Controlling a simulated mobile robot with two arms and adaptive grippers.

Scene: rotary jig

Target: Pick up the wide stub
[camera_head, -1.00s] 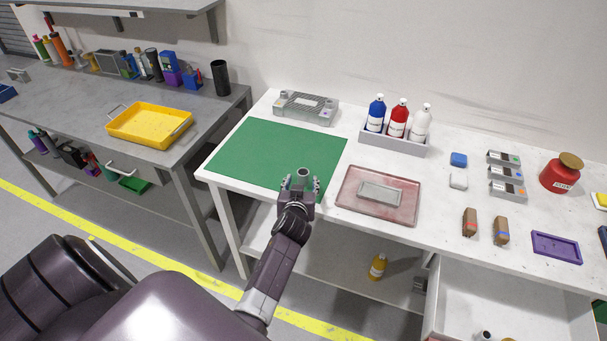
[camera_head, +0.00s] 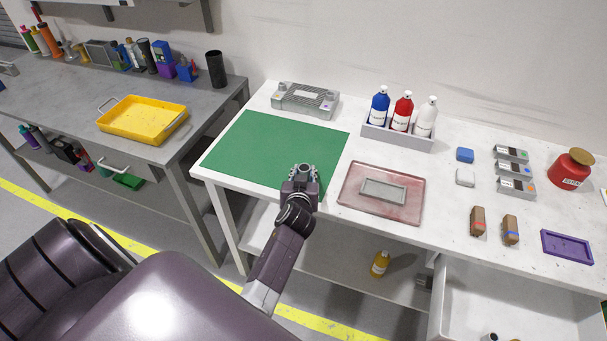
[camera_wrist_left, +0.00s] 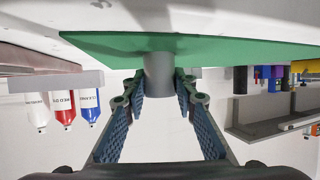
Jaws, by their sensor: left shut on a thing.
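The wide stub is a short grey cylinder (camera_wrist_left: 158,70). In the left wrist view, which is upside down, it stands upright against the green mat (camera_wrist_left: 90,46). My left gripper (camera_wrist_left: 160,92) is shut on it, with one finger on either side. In the head view the left gripper (camera_head: 304,173) is over the near right part of the green mat (camera_head: 262,145), and its fingers mostly hide the stub. I cannot tell whether the stub is clear of the mat. My right gripper is in neither view.
A pinkish tray (camera_head: 410,207) with a grey block lies just right of the gripper. A grey fixture (camera_head: 305,98) stands behind the mat. A rack of bottles (camera_head: 397,138) stands behind the tray. The mat's left part is bare.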

